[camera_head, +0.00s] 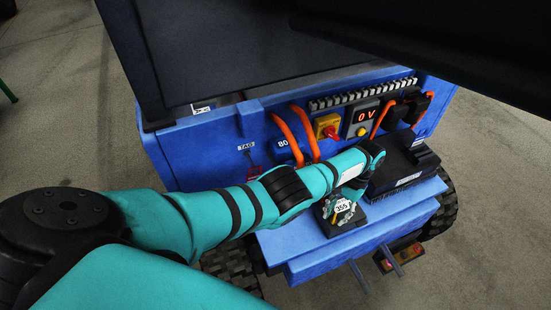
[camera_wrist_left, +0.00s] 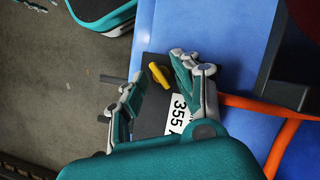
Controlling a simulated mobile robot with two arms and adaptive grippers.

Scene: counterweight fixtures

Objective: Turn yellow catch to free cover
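The yellow catch (camera_wrist_left: 159,75) is a small tapered lever on top of a black block with a white label (camera_wrist_left: 178,112) reading 355. In the head view the black block (camera_head: 349,228) sits on the blue ledge and the label (camera_head: 343,207) shows. My left gripper (camera_wrist_left: 157,88) is open over the block, one finger on each side of the catch. Gaps show between the catch and the fingers, though whether one touches it is hard to tell. In the head view my left gripper (camera_head: 343,206) hides most of the block's top. My right gripper is not clearly seen.
The blue panel behind holds a red-and-yellow switch (camera_head: 327,126), a 0 V display (camera_head: 367,115) and orange cables (camera_head: 300,128). A larger black box (camera_head: 403,165) stands right of my left gripper. The blue ledge (camera_head: 300,250) is clear left of the block.

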